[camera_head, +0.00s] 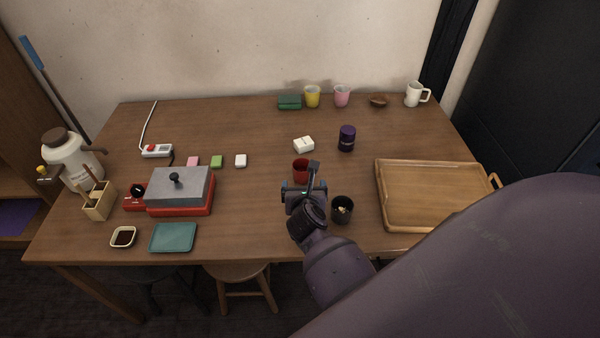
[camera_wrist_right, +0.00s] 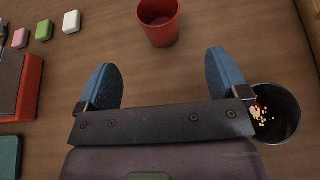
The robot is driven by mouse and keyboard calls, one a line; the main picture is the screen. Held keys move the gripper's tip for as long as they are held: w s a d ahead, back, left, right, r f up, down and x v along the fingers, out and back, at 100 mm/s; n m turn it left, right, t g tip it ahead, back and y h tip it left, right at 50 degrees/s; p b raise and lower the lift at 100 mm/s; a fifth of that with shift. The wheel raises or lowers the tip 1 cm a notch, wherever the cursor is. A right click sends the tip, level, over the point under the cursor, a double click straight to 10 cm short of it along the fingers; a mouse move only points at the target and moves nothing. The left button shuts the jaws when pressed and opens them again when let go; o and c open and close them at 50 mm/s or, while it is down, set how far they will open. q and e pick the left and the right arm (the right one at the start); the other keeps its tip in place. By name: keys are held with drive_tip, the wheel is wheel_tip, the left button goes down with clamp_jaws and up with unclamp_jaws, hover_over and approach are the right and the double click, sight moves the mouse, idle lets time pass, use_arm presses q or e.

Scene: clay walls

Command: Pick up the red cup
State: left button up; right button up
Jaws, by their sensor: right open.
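The red cup (camera_head: 300,170) stands upright on the wooden table, near its middle. It also shows in the right wrist view (camera_wrist_right: 159,22) at the top, with its open mouth visible and nothing seen inside. My right gripper (camera_head: 305,186) is just in front of the cup in the head view and hides part of it. In the right wrist view its two blue fingers (camera_wrist_right: 163,75) are spread apart and empty, with the cup beyond the tips and roughly centred between them. My left gripper is in neither view.
A black cup (camera_head: 342,210) with pale bits inside stands close to the right of my right gripper. A wooden tray (camera_head: 430,228) lies further right. A red and grey press (camera_head: 180,190) stands left.

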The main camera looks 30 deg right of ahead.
sight(302, 174)
drive_tip(key=b+x, duration=0.1)
drive_tip(key=x, duration=0.4)
drive_tip(key=shift+w, duration=0.1)
drive_tip(key=b+x, duration=0.1)
drive_tip(key=x, duration=0.3)
drive_tip(key=shift+w+d+f, duration=0.1)
drive_tip(key=shift+w+d, duration=0.05)
drive_tip(key=shift+w, duration=0.1)
drive_tip(key=shift+w+d, duration=0.15)
drive_tip(key=shift+w, duration=0.2)
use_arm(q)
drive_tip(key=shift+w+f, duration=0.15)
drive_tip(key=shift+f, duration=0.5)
use_arm(e)
drive_tip(key=c, duration=1.1)
